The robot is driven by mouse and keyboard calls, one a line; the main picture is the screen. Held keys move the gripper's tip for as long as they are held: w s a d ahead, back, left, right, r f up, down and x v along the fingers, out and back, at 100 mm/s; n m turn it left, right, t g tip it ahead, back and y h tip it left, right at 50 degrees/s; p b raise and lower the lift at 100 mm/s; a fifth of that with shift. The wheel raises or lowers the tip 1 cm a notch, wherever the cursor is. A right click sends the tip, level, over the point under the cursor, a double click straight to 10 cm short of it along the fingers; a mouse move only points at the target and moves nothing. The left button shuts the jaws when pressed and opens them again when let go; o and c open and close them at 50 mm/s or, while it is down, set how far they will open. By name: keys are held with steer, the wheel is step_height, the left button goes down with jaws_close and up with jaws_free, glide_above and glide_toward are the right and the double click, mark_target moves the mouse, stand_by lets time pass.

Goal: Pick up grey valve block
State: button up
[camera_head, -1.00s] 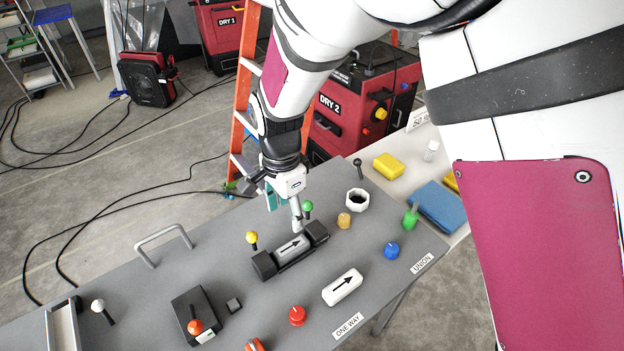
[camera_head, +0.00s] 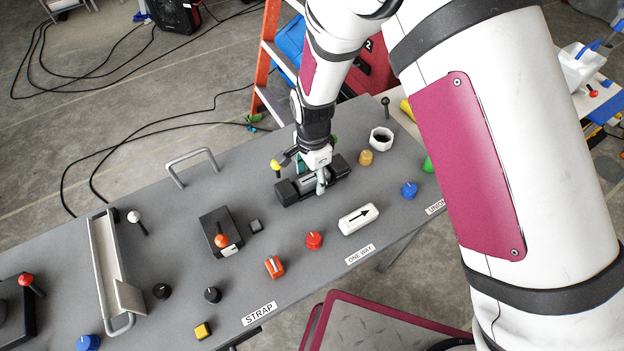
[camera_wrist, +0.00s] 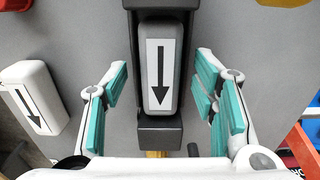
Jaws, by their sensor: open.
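The grey valve block (camera_wrist: 158,98) has a white label with a black arrow and lies in a black cradle (camera_wrist: 158,133) that holds both its ends. In the head view the block (camera_head: 306,182) is partly hidden by my gripper (camera_head: 320,182), between the cradle's dark ends (camera_head: 287,191). In the wrist view my gripper (camera_wrist: 161,78) is open, with one teal-padded finger on each side of the block. Clear gaps show between both pads and the block in that view.
A white arrow block (camera_head: 358,218) lies loose to the front right of the cradle. A yellow knob (camera_head: 276,165), an ochre knob (camera_head: 366,157) and a white nut (camera_head: 381,138) stand close by. A grey handle (camera_head: 192,163) rises behind left.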

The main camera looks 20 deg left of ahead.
steer(key=shift+f, duration=0.1)
steer(key=c, duration=1.3)
steer(key=shift+o, duration=0.2)
